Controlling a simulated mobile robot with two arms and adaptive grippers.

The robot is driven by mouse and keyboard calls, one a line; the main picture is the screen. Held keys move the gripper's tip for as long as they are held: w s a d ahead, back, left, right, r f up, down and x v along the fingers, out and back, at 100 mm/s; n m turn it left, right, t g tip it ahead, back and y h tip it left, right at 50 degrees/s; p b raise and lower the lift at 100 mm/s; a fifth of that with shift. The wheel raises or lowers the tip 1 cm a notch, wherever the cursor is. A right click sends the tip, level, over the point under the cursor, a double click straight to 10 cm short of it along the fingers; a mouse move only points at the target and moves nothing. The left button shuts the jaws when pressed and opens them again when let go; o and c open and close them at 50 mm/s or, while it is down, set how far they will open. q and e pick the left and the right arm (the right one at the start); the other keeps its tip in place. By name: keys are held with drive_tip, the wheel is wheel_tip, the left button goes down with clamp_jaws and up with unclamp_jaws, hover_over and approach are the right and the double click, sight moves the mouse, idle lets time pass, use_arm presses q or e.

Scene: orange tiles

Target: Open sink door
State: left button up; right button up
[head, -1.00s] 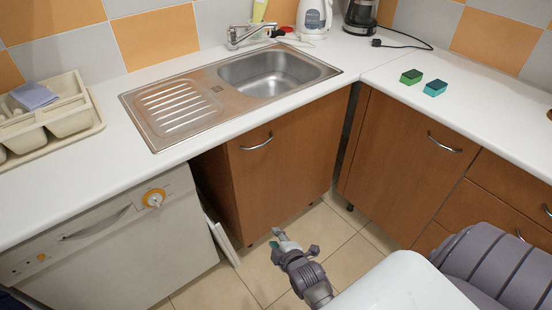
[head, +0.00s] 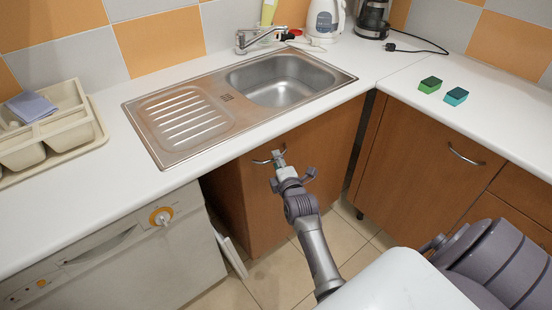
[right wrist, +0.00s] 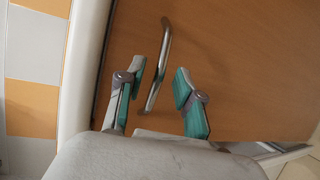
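The sink door (head: 325,150) is a brown wooden panel under the sink (head: 283,80); it looks shut. Its curved metal handle (head: 262,161) is near the top of the panel. My right gripper (head: 279,158) is at the handle and partly hides it. In the right wrist view the handle (right wrist: 165,45) stands between the two open teal-padded fingers of my right gripper (right wrist: 159,68). Visible gaps separate the handle from both fingers there, so they are not closed on it. My left gripper is not in view.
A white dishwasher (head: 120,255) stands left of the sink cabinet. A second brown cabinet door (head: 420,165) is to the right. The white counter edge (head: 190,178) overhangs the doors. Two sponges (head: 430,84) (head: 456,96) lie on the right counter. Tiled floor (head: 270,272) shows below.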

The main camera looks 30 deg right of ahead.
drive_tip(key=shift+x, duration=1.1)
clamp_jaws()
